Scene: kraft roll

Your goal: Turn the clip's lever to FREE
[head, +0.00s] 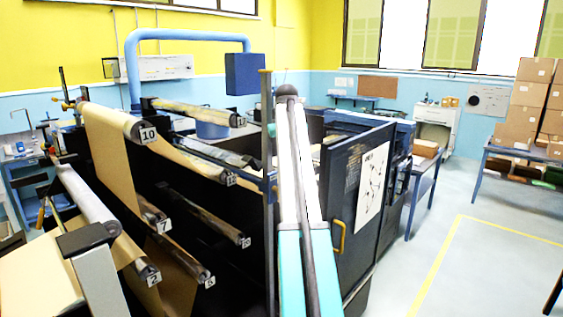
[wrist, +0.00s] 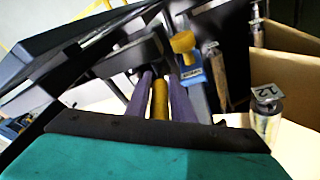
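In the wrist view, my gripper (wrist: 160,79) has two purple fingers, one on each side of a yellow bar (wrist: 159,100), which looks like the clip's lever. The fingers lie close against both sides of the bar with no clear gap. A yellow knob (wrist: 183,43) stands just beyond the right finger. Below the knob is a blue part with a small label (wrist: 191,75), whose lettering is too small to read. Dark parts hide the far end of the bar. In the head view my arm covers this spot, and I cannot make out gripper or clip there.
A roll end marked 12 (wrist: 266,98) and a brown paper web (wrist: 280,65) lie right of my gripper. In the head view, numbered paper rolls (head: 140,131) fill the dark machine at left. A dark door (head: 357,205) stands right of my arm. Floor (head: 480,260) is clear at right.

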